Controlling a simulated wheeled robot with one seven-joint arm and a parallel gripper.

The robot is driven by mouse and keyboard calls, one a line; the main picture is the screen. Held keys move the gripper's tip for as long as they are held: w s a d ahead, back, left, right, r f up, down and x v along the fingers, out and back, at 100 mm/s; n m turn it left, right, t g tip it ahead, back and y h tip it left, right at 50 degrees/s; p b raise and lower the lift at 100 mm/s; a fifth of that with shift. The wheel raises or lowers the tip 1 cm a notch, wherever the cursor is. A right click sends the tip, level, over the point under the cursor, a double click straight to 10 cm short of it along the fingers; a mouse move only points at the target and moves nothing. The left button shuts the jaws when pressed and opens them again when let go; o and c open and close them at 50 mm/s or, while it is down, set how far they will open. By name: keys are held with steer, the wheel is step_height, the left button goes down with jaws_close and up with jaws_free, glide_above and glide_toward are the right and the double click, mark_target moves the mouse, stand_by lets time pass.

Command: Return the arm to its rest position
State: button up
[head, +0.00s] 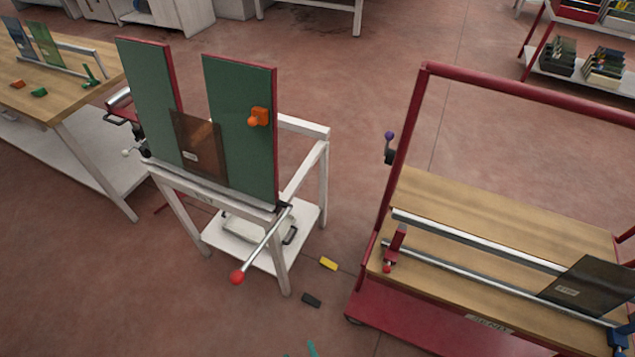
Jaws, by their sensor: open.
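Two small teal tips, which look like the fingertips of my gripper (300,352), just enter the head view at the bottom edge. They stand apart with nothing seen between them. The rest of the gripper and my arm lie outside the frame, so the arm's pose is hidden. The tips show below a black block (311,300) on the floor and touch nothing that I can see.
A white stand (322,160) with green panels (240,130) and a red-knobbed lever (237,277) is left of centre. A red-framed cart (410,120) fills the right. A yellow block (328,263) lies between them. A wooden bench (70,95) stands far left.

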steer(key=s+d+r+m+t+h, duration=0.1)
steer(key=s+d+r+m+t, duration=0.1)
steer(key=r, duration=0.7)
steer(key=s+d+r+m+t+h, duration=0.2)
steer(key=s+r+m, duration=0.2)
steer(key=r, duration=0.5)
steer(key=shift+s+d+r+m, duration=0.25)
steer(key=shift+s+m, duration=0.15)
steer(key=shift+s, duration=0.15)
stand_by(0.6)
